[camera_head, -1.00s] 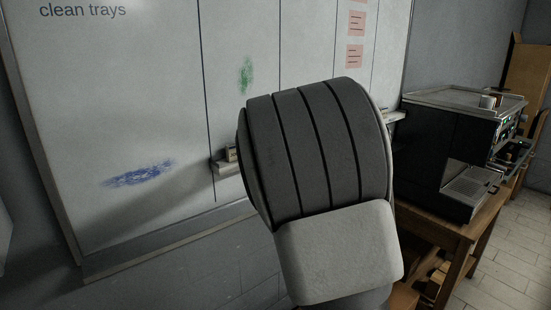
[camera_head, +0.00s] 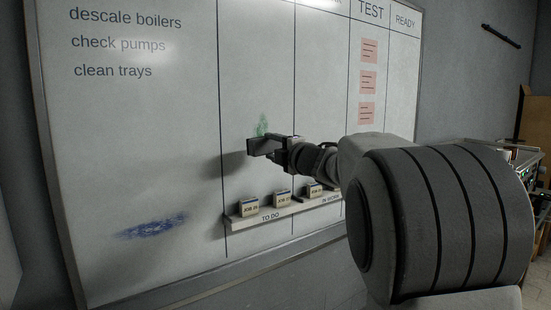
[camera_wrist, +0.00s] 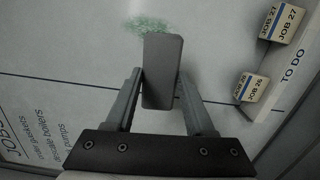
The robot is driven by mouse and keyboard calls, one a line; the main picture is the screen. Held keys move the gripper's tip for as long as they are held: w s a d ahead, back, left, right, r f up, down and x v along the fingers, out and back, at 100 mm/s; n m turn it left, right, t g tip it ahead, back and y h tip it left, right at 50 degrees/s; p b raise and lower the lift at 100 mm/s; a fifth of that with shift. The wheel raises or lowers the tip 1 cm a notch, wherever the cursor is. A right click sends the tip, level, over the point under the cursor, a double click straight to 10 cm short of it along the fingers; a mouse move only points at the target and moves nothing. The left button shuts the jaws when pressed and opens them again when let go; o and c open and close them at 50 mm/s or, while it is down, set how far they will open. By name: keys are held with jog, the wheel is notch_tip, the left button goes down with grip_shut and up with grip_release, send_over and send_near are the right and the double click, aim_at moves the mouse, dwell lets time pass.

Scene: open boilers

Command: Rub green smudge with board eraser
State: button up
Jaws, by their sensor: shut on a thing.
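The green smudge (camera_head: 262,126) is on the whiteboard (camera_head: 150,120), in the column above the TO DO ledge. It also shows in the wrist view (camera_wrist: 148,25), partly covered by the eraser's end. The board eraser (camera_wrist: 162,72) is a dark grey block, held between the two fingers of my gripper (camera_wrist: 162,92). In the head view the eraser (camera_head: 264,147) is just below the smudge and close to the board. Whether its face touches the board I cannot tell. My gripper (camera_head: 280,147) is shut on it.
A blue smudge (camera_head: 152,227) is lower left on the board. A ledge (camera_head: 285,213) below my gripper holds several small job blocks (camera_head: 282,199). Pink notes (camera_head: 368,82) hang in the TEST column. A coffee machine (camera_head: 520,165) stands at the right edge.

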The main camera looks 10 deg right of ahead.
jog(key=shift+a+p+x, duration=0.1)
jog(key=shift+p+x, duration=0.35)
jog(key=shift+x, duration=1)
jog(key=shift+a+p+x, duration=0.15)
jog(key=shift+p+x, duration=0.25)
jog(key=shift+x, duration=1.05)
jog(key=shift+p+x, duration=0.35)
jog(key=shift+x, duration=0.5)
